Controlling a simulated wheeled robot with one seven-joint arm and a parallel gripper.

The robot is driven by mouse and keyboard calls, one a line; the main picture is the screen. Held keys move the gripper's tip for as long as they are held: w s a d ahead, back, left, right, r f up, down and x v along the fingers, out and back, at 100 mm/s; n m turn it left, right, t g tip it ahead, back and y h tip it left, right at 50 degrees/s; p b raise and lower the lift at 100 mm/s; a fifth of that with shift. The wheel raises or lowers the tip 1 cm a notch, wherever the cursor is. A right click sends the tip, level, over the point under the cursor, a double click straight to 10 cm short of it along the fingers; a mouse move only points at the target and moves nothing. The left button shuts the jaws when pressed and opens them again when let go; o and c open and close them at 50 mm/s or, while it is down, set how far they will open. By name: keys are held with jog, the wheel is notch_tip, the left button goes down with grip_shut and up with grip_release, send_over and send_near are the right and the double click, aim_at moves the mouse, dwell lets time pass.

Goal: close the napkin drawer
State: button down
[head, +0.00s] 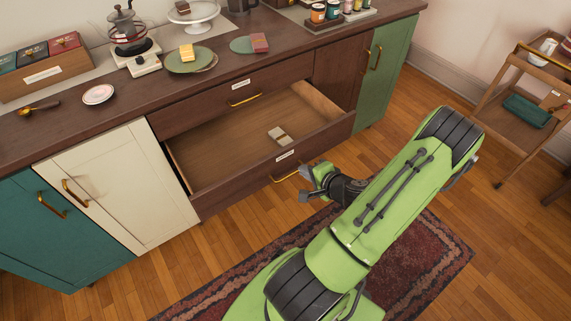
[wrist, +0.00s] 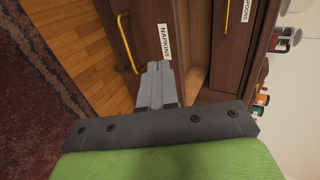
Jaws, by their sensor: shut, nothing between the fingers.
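The napkin drawer (head: 222,150) is pulled well out of the dark wood sideboard in the head view. A small stack of napkins (head: 279,136) lies inside it. Its front (head: 327,136) carries a white label and a brass handle (head: 285,176). In the wrist view the label (wrist: 164,41) reads NAPKINS, beside the brass handle (wrist: 124,40). My gripper (head: 306,178) is just in front of the drawer front, near the right end of the handle. Its fingers (wrist: 157,75) are shut and empty, close to the label; I cannot tell whether they touch the front.
Above is a shut drawer with a brass handle (head: 245,100). The counter (head: 125,97) holds plates, a scale, a cake stand and jars. Cream (head: 117,185) and green (head: 386,72) cabinet doors flank the drawers. A rug (head: 420,265) lies on the floor; a wooden cart (head: 527,88) stands at right.

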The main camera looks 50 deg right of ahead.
aim_at(282, 154)
jog(key=x, duration=0.3)
jog(key=r+b+x, duration=0.1)
jog(key=x, duration=0.2)
jog(key=w+x, duration=0.1)
jog(key=x, duration=0.2)
jog(key=shift+w+d+r, duration=0.1)
jog(key=shift+r, duration=0.25)
jog(key=shift+w+d, duration=0.1)
jog(key=shift+w, duration=0.1)
